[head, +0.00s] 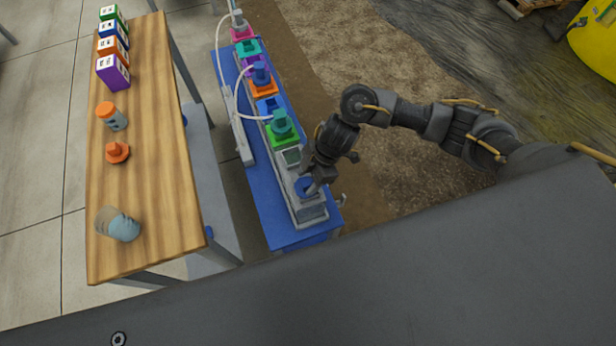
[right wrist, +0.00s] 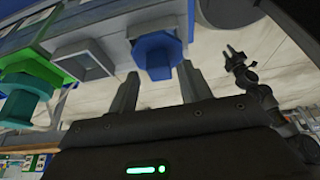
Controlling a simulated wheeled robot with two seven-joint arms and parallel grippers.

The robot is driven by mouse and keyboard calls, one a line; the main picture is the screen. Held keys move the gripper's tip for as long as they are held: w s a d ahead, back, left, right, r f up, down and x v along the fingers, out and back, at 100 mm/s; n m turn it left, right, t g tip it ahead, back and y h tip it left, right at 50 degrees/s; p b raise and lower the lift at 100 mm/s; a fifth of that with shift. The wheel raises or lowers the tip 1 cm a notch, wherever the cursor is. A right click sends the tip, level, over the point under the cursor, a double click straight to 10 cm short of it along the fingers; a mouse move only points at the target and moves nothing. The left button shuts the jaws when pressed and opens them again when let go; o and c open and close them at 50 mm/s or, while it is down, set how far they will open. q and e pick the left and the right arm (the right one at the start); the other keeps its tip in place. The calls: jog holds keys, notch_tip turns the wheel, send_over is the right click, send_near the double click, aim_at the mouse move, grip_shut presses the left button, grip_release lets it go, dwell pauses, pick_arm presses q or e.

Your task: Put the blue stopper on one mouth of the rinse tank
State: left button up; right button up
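The rinse tank (head: 311,213) is the grey box at the near end of the blue bench. One square mouth (head: 292,157) is open and uncovered; it also shows in the right wrist view (right wrist: 86,62). The blue stopper (head: 302,185) is at the tank's other mouth, nearer me, and appears seated there upright. My right gripper (head: 311,187) is at this stopper. In the right wrist view the stopper (right wrist: 157,52) is between its two fingers, with gaps on both sides. A small dark gripper, apparently my left (right wrist: 234,50), shows there with its prongs apart.
A green stopper (head: 282,125) stands on the neighbouring tank, with several other coloured tanks and white hoses beyond. A wooden table (head: 160,180) at left holds an orange stopper (head: 117,152), an orange-capped bottle (head: 110,115), a lying cup (head: 118,224) and several boxes.

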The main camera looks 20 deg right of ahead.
jog(key=v, duration=1)
jog(key=shift+d+r+p, duration=0.25)
jog(key=shift+r+p, duration=0.1)
dwell(0.4)
